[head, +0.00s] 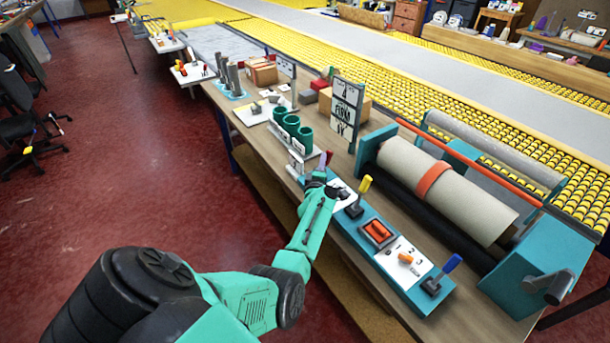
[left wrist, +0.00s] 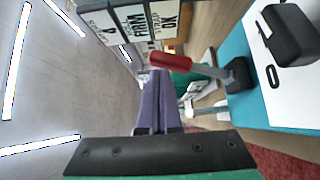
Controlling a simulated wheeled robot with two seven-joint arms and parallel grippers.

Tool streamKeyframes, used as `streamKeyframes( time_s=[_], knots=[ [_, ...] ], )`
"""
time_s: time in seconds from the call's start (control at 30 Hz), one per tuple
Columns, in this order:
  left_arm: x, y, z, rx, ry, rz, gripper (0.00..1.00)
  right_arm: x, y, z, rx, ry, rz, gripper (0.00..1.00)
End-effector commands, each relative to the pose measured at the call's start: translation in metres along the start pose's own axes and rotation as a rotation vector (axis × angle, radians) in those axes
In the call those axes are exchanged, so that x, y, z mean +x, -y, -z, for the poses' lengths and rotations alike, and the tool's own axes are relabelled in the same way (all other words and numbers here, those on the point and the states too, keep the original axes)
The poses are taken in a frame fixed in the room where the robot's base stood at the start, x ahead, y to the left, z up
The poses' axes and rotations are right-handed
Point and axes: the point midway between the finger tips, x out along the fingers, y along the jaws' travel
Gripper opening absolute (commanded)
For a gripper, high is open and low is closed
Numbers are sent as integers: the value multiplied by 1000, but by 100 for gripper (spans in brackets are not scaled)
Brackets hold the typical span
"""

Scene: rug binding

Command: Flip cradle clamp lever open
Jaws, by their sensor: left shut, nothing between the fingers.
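My left gripper (head: 322,163) reaches to the far end of the teal panel (head: 372,228) along the bench's front edge. Its purple fingers are shut and empty, as the left wrist view (left wrist: 160,78) also shows. A red-handled lever (left wrist: 172,61) stands right by the fingertips, its grey shaft running to a black pivot; I cannot tell whether they touch. In the head view only a bit of its red handle (head: 329,157) shows. A yellow-handled lever (head: 358,196) and a blue-handled lever (head: 442,273) stand farther along the panel. The cradle (head: 541,262) holds a beige roll (head: 450,195) with an orange band.
A sign stand (head: 345,108), teal cups (head: 291,128) and cardboard boxes (head: 262,73) stand on the bench beyond my gripper. An orange-framed switch (head: 378,234) sits on the panel.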

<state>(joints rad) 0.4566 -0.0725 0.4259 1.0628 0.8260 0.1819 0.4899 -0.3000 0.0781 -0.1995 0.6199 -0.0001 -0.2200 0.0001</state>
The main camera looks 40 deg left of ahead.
Motion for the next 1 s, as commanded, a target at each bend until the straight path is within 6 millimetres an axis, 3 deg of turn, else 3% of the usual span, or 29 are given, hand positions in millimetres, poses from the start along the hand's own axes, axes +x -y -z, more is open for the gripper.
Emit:
streamKeyframes(
  time_s=[1.0],
  knots=[
    [8,-3,-11,-4,6,-2,0,1,-2,0,-2,0,-2,0]
  ],
)
